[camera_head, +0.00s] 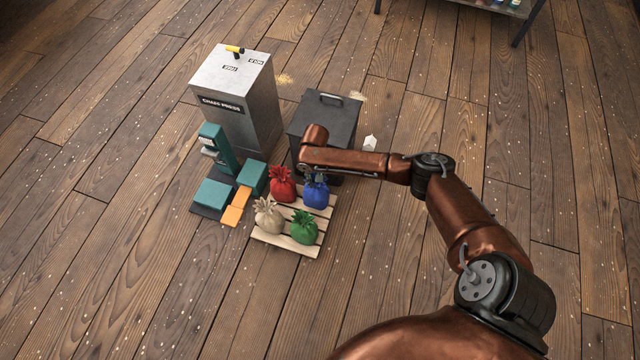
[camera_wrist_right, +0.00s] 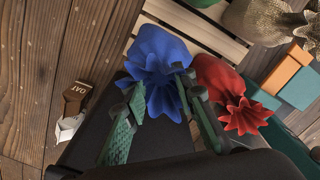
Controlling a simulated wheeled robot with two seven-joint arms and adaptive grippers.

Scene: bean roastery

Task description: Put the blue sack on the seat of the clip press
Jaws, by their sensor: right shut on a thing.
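The blue sack (camera_head: 316,192) stands at the back right corner of a slatted wooden pallet (camera_head: 262,236), beside the red sack (camera_head: 282,184). My right gripper (camera_head: 311,174) is over its top, partly hidden by my arm. In the right wrist view, the green-padded fingers (camera_wrist_right: 158,98) are shut around the gathered neck of the blue sack (camera_wrist_right: 160,55). A teal machine (camera_head: 217,150) with teal blocks and orange pads stands left of the pallet; it looks like the clip press, but its seat is not clear. My left gripper is out of view.
A beige sack (camera_head: 268,217) and a green sack (camera_head: 304,228) share the pallet. A grey chaff press cabinet (camera_head: 236,100) and a dark lidded bin (camera_head: 325,120) stand behind. A small white item (camera_head: 369,143) lies right of the bin. Floor in front is clear.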

